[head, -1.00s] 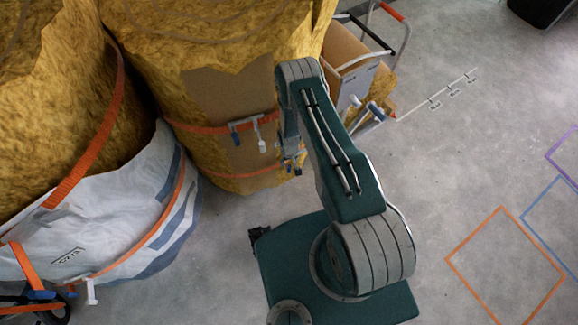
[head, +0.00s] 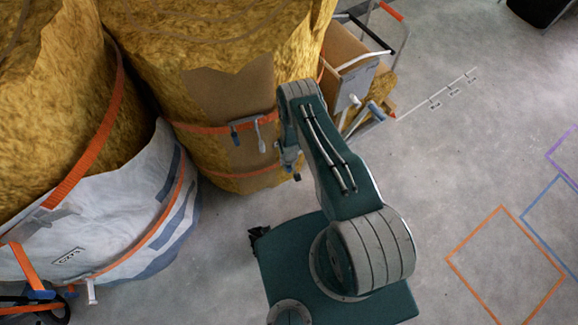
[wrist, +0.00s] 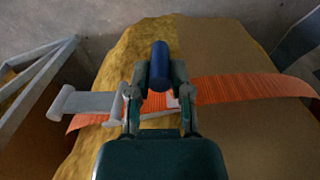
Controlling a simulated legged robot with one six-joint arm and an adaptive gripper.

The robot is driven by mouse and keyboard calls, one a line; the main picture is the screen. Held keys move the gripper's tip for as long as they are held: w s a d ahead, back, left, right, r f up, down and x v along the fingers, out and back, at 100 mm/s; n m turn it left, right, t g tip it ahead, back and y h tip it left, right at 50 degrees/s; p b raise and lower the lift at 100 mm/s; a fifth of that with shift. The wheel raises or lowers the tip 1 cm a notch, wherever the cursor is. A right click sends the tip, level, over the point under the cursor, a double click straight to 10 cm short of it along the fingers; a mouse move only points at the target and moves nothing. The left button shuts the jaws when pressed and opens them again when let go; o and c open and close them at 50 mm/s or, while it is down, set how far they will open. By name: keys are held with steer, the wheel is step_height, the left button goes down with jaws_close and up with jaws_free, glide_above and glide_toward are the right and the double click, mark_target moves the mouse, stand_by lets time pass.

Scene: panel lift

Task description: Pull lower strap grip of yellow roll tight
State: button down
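The yellow roll (head: 150,65) stands at the upper left of the head view with a brown cardboard sheet on its side. Its lower orange strap (head: 240,174) runs low around it and also shows in the wrist view (wrist: 240,88). In the wrist view, the dark blue strap grip (wrist: 160,62) sits between my fingertips, in front of the strap. My gripper (wrist: 159,78) appears closed on it from both sides. A grey buckle (wrist: 88,103) lies on the strap to the left. In the head view my gripper (head: 292,165) is partly hidden by my forearm.
An upper strap (head: 200,128) with a blue-tipped grip and a pale lever crosses the same roll. A white-wrapped roll (head: 110,225) stands to the left. A cart with a box (head: 350,80) stands behind right.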

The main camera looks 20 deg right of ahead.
steer(key=s+d, duration=0.5)
steer(key=s, duration=0.5)
steer(key=shift+s+d, duration=0.15)
steer(key=shift+s, duration=0.05)
steer(key=c, duration=0.6)
jaws_free()
steer(key=shift+o, duration=0.3)
steer(key=shift+w+d, duration=0.1)
steer(key=shift+w, duration=0.1)
step_height(320, 180, up, 12)
